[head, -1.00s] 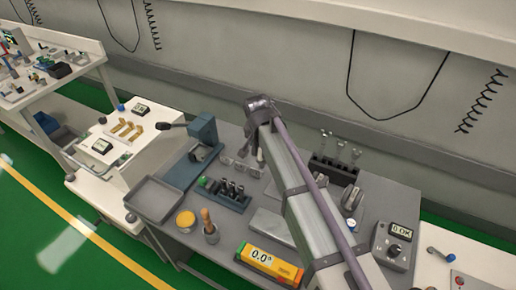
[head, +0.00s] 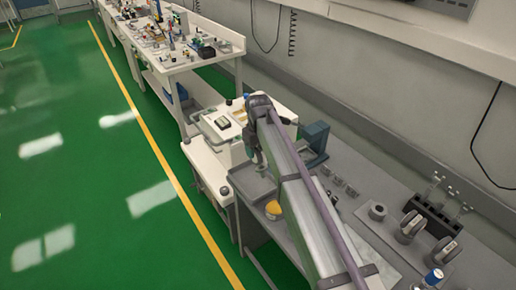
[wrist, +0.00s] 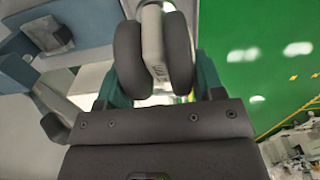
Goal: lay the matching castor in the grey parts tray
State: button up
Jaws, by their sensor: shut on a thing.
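My gripper (wrist: 160,88) is shut on a castor (wrist: 153,45) with two dark wheels and a pale grey body between them. The teal fingers sit on either side of the wheels in the wrist view. In the head view my gripper (head: 261,160) hangs down over the back part of the grey parts tray (head: 243,184), at the bench's left end. The castor is small and hard to make out there, apparently above the tray. The visible part of the tray looks empty; my gripper and arm hide part of it.
Two more grey castors (head: 410,227) stand on the bench at the right, near a dark rack (head: 432,215). A yellow-lidded tub (head: 273,209) stands in front of the tray. My arm covers the bench's middle.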

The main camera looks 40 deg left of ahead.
dwell(0.3)
notch_tip(320, 180, down, 9)
jog(key=b, duration=0.9)
jog(key=shift+r, duration=0.1)
jog(key=o, duration=1)
notch_tip(320, 180, up, 11)
jog(key=p, duration=1.1)
jog(key=shift+r, duration=0.1)
jog(key=shift+f, duration=0.2)
